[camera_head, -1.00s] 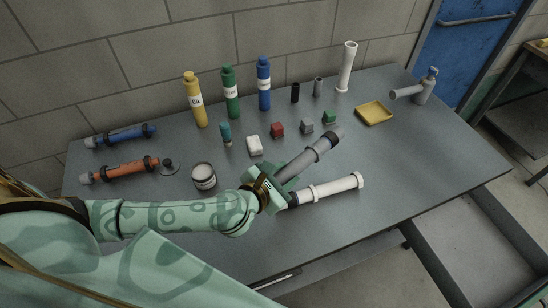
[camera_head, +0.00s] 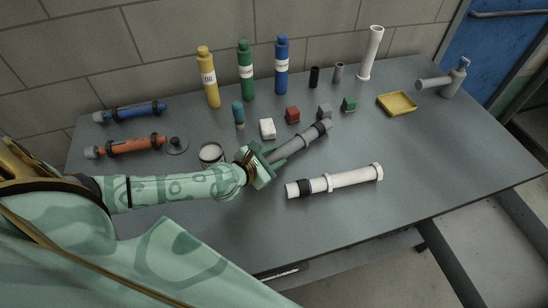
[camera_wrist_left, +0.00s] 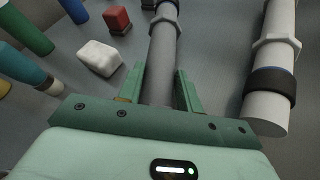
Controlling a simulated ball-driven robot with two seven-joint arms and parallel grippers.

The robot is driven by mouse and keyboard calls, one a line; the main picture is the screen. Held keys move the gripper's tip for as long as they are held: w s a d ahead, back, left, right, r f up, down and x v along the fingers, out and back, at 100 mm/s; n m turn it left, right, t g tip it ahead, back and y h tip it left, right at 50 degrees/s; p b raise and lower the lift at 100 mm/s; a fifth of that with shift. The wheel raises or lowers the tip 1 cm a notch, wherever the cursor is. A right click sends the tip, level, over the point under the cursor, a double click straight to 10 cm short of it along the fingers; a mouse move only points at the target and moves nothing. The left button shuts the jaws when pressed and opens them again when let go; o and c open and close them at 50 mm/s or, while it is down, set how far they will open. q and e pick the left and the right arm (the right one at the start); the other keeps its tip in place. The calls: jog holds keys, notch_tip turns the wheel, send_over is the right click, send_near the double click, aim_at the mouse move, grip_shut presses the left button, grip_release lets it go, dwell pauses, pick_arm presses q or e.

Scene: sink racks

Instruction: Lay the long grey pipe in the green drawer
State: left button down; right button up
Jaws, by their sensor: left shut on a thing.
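The long grey pipe (camera_head: 300,142) lies slantwise over the middle of the table, with a dark ring near its far end. My left gripper (camera_head: 273,160) is shut on its near part. In the left wrist view the grey pipe (camera_wrist_left: 162,60) runs away from me between the two green fingers (camera_wrist_left: 162,88). I cannot tell whether the pipe touches the table. No green drawer can be made out in these views. My right gripper is not in view.
A white pipe (camera_head: 340,180) lies close on the right. Small blocks, including a red one (camera_head: 292,115), sit near the grey pipe's far end. Bottles, a yellow tray (camera_head: 397,104) and a tap-like part (camera_head: 447,82) stand further back. The table's front right is clear.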

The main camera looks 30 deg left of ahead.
pick_arm(q)
jog(key=c, duration=1.2)
grip_release()
jog(key=shift+o, duration=1.3)
